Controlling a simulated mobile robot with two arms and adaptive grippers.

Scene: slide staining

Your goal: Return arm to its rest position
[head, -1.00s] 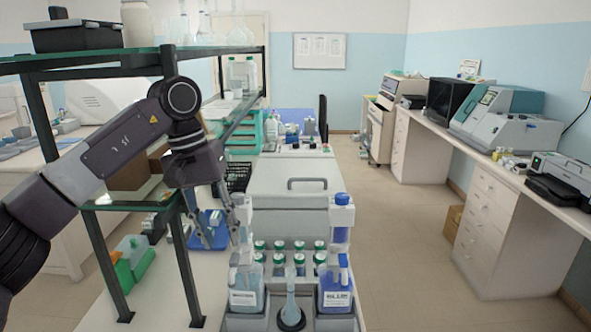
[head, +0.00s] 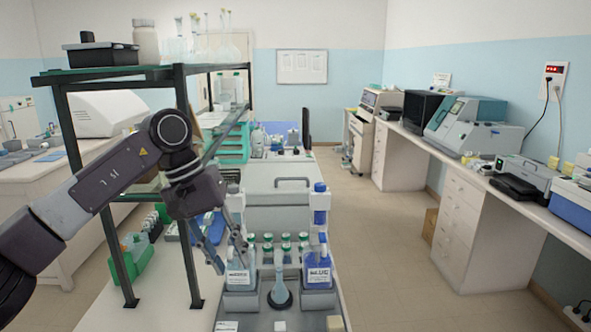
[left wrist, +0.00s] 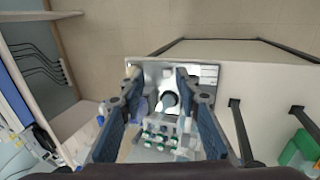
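My left gripper (head: 234,262) comes in from the left in the head view, pointing down with its fingers spread. It overlaps the light-blue bottle (head: 240,279) in the picture; I cannot tell how far apart they are. In the left wrist view the left gripper (left wrist: 157,72) is open, with nothing between its fingers. My right gripper is in neither view.
A dark-blue bottle (head: 319,272) and a pale-blue dropper-like piece (head: 280,290) stand in the rack. A black-framed shelf (head: 188,256) stands close beside my left arm. A green rack (head: 138,262) is below it. The floor at right (head: 385,250) is clear.

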